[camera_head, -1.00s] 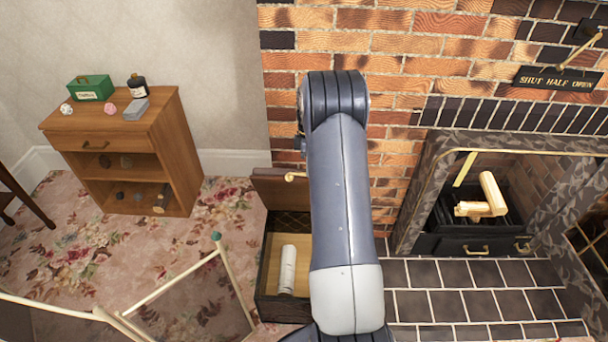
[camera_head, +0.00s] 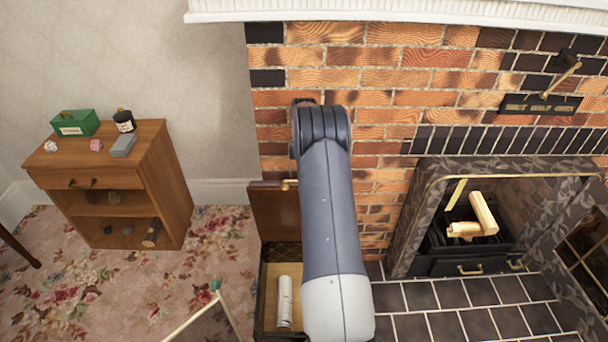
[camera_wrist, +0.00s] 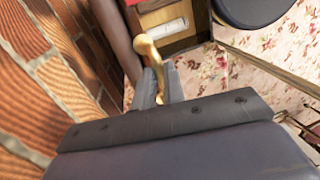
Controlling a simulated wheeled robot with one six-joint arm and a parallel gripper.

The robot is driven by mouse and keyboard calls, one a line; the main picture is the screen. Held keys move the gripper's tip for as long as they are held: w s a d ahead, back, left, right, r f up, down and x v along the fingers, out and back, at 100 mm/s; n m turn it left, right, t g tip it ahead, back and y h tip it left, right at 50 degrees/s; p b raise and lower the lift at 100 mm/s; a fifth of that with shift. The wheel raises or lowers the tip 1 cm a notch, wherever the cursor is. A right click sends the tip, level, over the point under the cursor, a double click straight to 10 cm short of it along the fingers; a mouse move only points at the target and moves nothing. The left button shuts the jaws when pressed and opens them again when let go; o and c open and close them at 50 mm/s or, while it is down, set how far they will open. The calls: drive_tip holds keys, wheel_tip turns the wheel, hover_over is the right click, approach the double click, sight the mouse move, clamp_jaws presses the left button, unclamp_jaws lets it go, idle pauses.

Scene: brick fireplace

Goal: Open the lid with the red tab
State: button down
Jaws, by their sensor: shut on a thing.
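A dark box (camera_head: 262,300) stands on the floor left of the hearth, with a white roll (camera_head: 284,300) inside. Its brown lid (camera_head: 270,212) stands raised at the back, near the brick wall. A brass-coloured handle (camera_head: 289,184) shows at the lid's top, partly behind my arm. In the wrist view my gripper (camera_wrist: 158,82) is shut on this curved brass handle (camera_wrist: 148,50), with the box and roll (camera_wrist: 168,29) beyond. A small red patch (camera_wrist: 131,10) shows at the top edge; I cannot tell whether it is the tab. My arm hides my gripper in the head view.
The fireplace (camera_head: 470,225) with pale logs and its tiled hearth (camera_head: 450,305) lie to the right. A wooden cabinet (camera_head: 150,175) with small objects stands at the left. A framed screen (camera_head: 205,325) stands in front of the box. Carpet between cabinet and box is clear.

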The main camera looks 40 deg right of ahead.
drive_tip(key=c, duration=1.7)
unclamp_jaws()
drive_tip(key=shift+w+f, duration=0.1)
drive_tip(key=shift+f, duration=0.4)
drive_tip(key=shift+o, duration=1.1)
drive_tip(key=shift+r, duration=0.2)
drive_tip(key=p+v, duration=0.1)
drive_tip(key=v, duration=0.9)
drive_tip(key=shift+r, duration=0.35)
drive_tip(key=shift+w+d, duration=0.1)
drive_tip(key=b+x, duration=0.1)
drive_tip(key=x, duration=0.9)
drive_tip(key=shift+f, duration=0.35)
drive_tip(key=shift+s+a+f, duration=0.1)
drive_tip(key=shift+s+a, duration=0.25)
drive_tip(key=shift+s, duration=0.2)
